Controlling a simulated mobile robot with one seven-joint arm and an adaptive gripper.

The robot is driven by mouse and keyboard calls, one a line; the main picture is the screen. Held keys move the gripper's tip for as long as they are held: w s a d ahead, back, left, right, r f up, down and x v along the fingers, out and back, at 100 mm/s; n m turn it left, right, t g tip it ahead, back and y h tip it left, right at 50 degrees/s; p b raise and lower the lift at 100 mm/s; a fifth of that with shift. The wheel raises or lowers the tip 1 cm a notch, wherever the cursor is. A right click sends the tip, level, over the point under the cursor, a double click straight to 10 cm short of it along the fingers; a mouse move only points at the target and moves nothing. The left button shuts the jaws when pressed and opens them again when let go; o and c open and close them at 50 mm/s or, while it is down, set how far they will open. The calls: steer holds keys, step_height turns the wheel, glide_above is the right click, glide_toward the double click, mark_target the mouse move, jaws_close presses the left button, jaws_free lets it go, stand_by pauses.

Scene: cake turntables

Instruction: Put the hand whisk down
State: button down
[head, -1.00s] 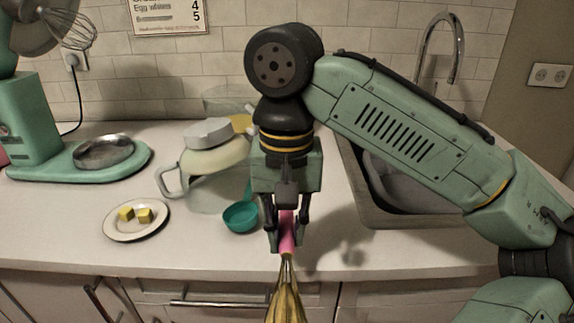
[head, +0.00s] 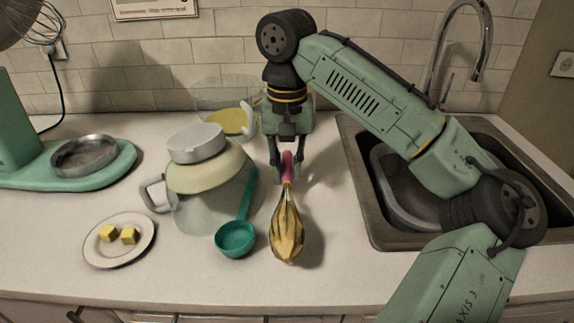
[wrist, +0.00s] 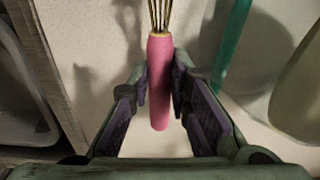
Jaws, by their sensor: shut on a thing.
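The hand whisk has a pink handle and a golden wire head (head: 287,228). It slopes toward the camera over the counter, right of the teal scoop. My gripper (head: 287,178) is shut on the pink handle. In the wrist view, the handle (wrist: 160,95) stands between the dark finger pads of my gripper (wrist: 159,90), with wires at the top edge. A shadow lies beside the wire head on the counter; I cannot tell whether the head touches the surface.
The teal scoop (head: 236,238) and a cream lidded jug (head: 210,176) stand close on the left. A plate (head: 92,256) holds yellow cubes. A glass bowl (head: 203,100) is behind. The sink (head: 362,222) is at the right. Counter in front of the whisk is clear.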

mark_target(288, 158)
steer(key=w, duration=0.3)
steer(key=shift+p, duration=0.3)
steer(key=shift+w+f, duration=0.25)
steer(key=shift+f, duration=0.05)
steer(key=shift+f+p, duration=0.5)
steer(key=shift+f, duration=1.1)
steer(key=shift+f, duration=0.15)
steer(key=c, duration=1.5)
jaws_free()
step_height(288, 158, up, 12)
steer(key=shift+r, duration=0.15)
